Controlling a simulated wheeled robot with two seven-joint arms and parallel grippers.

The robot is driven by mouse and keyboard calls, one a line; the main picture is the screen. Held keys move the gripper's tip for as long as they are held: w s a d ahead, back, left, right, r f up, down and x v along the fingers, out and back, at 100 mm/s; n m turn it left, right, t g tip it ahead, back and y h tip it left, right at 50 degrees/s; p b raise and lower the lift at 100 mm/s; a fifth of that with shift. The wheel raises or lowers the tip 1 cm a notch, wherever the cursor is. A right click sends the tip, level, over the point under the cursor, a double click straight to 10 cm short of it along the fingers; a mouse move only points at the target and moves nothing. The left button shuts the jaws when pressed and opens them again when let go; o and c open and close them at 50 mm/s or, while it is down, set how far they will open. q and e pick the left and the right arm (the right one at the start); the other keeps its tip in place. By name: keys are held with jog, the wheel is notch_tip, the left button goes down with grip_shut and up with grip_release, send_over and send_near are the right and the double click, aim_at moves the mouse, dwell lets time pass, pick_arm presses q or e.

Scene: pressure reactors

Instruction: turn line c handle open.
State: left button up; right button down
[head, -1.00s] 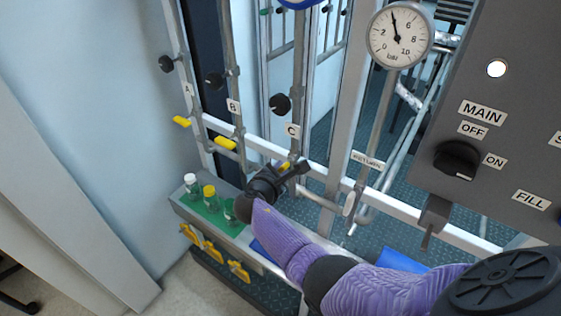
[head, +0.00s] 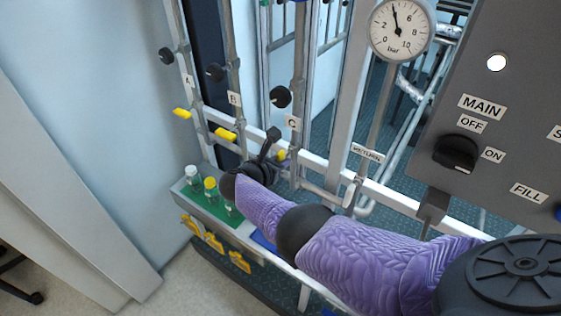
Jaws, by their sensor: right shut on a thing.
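The line C handle (head: 281,155) is a small yellow lever on the pipe below the C label (head: 292,123). Only a short piece of it shows beside my dark gripper. My right gripper (head: 277,150) reaches in on its purple arm and is shut on this handle. The gripper covers most of the lever, so its exact angle is hard to tell. The yellow handles of line A (head: 182,113) and line B (head: 226,134) stick out to the left of their pipes. My left gripper is not in view.
Black round knobs sit higher on the pipes, one on line C (head: 280,97). Small vials (head: 210,187) stand in a green tray (head: 205,208) below. A gauge (head: 400,30) and a dark panel with a MAIN switch (head: 457,152) are at right.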

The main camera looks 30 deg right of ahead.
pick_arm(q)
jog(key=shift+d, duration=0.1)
pick_arm(e)
jog(key=shift+f, duration=0.1)
dwell(0.3)
jog(key=c, duration=0.6)
grip_release()
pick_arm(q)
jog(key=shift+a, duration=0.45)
pick_arm(e)
jog(key=shift+s+a+r+p, duration=0.1)
jog(key=shift+a+r+p, duration=0.15)
jog(key=shift+p, duration=0.05)
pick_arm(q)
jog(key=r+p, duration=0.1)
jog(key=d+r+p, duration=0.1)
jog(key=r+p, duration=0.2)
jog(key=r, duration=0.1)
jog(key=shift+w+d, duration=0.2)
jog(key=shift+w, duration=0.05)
pick_arm(e)
jog(key=v, duration=0.9)
jog(key=shift+s+a, duration=0.1)
jog(key=shift+a, duration=0.1)
